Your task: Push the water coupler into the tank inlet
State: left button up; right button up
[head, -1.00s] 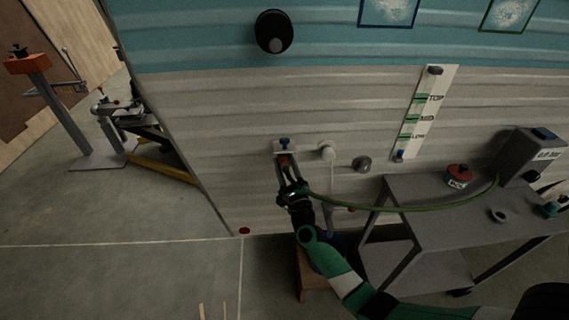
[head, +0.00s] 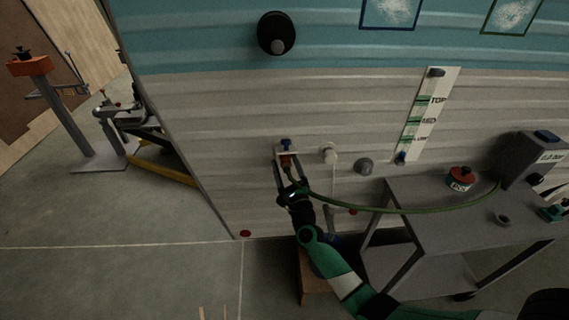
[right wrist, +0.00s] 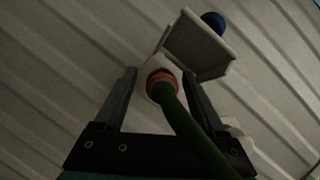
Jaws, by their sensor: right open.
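The water coupler (right wrist: 162,86), with an orange-red ring and a green hose, is at the tank inlet (right wrist: 144,62), a pale fitting on the camper wall. The coupler also shows in the head view (head: 287,161), under the inlet's blue-topped housing (head: 286,147). It meets the inlet; how deep it sits I cannot tell. My right gripper (right wrist: 160,88) is open, its two fingers standing apart on either side of the coupler and hose. It also shows in the head view (head: 288,180), just below the inlet. My left gripper is not in view.
The green hose (head: 400,210) runs from my right gripper to a grey box (head: 532,157) on a metal cart (head: 430,188) at right. A white fitting (head: 329,153) and grey knob (head: 365,166) stick out of the wall right of the inlet.

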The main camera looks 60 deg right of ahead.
jog(key=shift+s+r, duration=0.1)
jog(key=shift+r, duration=0.1)
jog(key=shift+s+a, duration=0.15)
jog(key=p+v, duration=0.2)
jog(key=v, duration=0.9)
jog(key=shift+f, duration=0.3)
